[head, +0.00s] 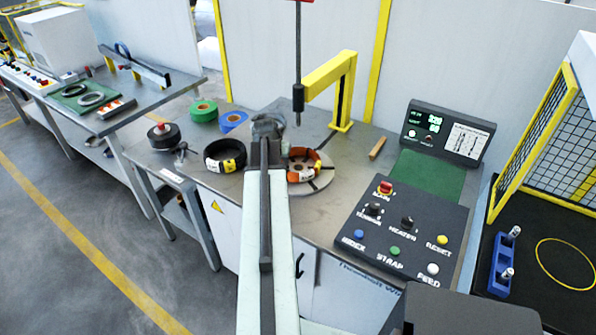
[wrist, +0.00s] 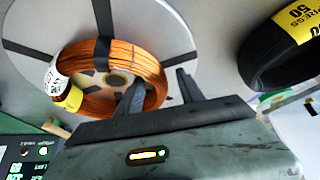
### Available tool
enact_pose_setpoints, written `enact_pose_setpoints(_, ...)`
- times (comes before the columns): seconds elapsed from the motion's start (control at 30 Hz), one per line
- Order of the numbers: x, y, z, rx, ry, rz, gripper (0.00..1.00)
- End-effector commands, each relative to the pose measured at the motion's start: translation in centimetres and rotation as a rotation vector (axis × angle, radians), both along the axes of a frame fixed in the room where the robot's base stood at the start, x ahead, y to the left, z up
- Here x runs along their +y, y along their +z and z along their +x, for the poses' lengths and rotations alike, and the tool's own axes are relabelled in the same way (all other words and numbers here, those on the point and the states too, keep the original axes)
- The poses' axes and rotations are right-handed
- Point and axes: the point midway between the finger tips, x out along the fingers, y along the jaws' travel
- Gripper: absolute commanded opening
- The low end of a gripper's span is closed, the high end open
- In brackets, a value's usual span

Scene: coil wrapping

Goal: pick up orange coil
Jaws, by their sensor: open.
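The orange coil (head: 303,164) lies on a round grey turntable (head: 318,184) on the workbench, partly hidden by my arm in the head view. In the wrist view the orange coil (wrist: 148,68) shows black straps and white and yellow labels, lying on the pale disc (wrist: 180,35). My gripper (wrist: 160,92) is open. Its left finger overlaps the near right part of the coil in the picture, and its right finger is outside the coil to the right. I cannot tell whether they touch it. In the head view my gripper is hidden behind my wrist.
A black coil (head: 225,155) with a yellow label lies left of the turntable; it also shows in the wrist view (wrist: 270,60). A yellow post (head: 340,95) and a dark vertical rod stand behind. A control panel (head: 405,225) is at right. Green tape (head: 203,110) lies back left.

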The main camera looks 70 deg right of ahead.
Motion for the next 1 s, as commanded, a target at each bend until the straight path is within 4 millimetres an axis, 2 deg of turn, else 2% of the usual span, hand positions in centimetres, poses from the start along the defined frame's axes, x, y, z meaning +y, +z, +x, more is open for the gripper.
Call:
enact_pose_setpoints(0.03,-0.27,-0.76,0.06,0.0,0.0,0.0,0.45)
enact_pose_setpoints(0.2,-0.2,-0.37,0.05,0.0,0.0,0.0,0.45)
enact_pose_setpoints(0.23,-0.19,-0.36,0.05,0.0,0.0,0.0,0.42)
enact_pose_setpoints(0.3,-0.18,-0.36,0.05,0.0,0.001,0.0,0.23)
enact_pose_setpoints(0.4,-0.17,-0.36,0.07,0.0,0.001,0.0,0.0)
enact_pose_setpoints(1.0,-0.1,-0.38,0.12,0.0,0.001,0.001,0.0)
